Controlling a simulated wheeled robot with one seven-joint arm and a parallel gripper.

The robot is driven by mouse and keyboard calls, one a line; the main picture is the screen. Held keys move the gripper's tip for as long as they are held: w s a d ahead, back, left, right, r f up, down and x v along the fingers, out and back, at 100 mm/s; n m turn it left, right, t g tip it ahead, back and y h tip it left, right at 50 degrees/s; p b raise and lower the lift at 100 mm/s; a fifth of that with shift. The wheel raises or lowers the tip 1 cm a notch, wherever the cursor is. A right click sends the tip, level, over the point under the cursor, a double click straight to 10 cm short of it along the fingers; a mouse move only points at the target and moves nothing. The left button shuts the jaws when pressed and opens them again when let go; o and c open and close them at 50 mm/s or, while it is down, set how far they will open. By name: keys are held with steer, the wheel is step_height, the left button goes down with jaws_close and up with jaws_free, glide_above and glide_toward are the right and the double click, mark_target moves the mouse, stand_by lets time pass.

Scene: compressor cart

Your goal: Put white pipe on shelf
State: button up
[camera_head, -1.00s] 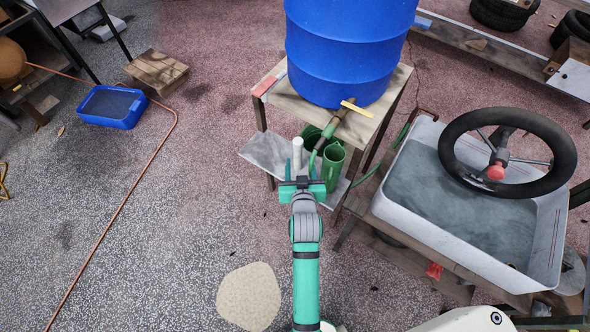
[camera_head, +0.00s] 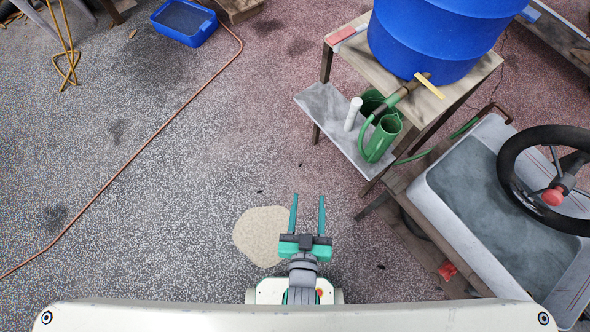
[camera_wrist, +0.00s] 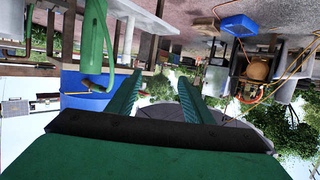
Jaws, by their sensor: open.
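The white pipe (camera_head: 353,113) stands roughly upright on the grey lower shelf (camera_head: 318,101) of the wooden stand, just left of a green watering can (camera_head: 381,138). The pipe's base is on or very near the shelf surface. My gripper (camera_head: 308,200) is open, with its two teal fingers apart and nothing between them. It is over the floor, below and left of the shelf in the head view, clear of the pipe. In the wrist view my open gripper (camera_wrist: 160,82) also shows empty, with the scene upside down; I cannot surely make out the pipe there.
A blue barrel (camera_head: 435,40) with a tap sits on top of the stand. A grey basin (camera_head: 470,170) with a steering wheel (camera_head: 510,185) stands at the right. A blue tray (camera_head: 184,22) and an orange hose (camera_head: 150,142) lie on the left floor, which is mostly open.

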steer(key=s+a+r, duration=0.1)
steer(key=s+r, duration=0.2)
steer(key=s, duration=0.1)
steer(key=s+a+r+y, duration=0.1)
steer(key=s+a+r, duration=0.1)
steer(key=s, duration=0.3)
steer(key=shift+s+a+r+n+t+y, duration=0.3)
steer(key=shift+r+n, duration=0.1)
steer(key=shift+r, duration=0.3)
steer(key=c, duration=0.4)
steer(key=shift+w, duration=0.1)
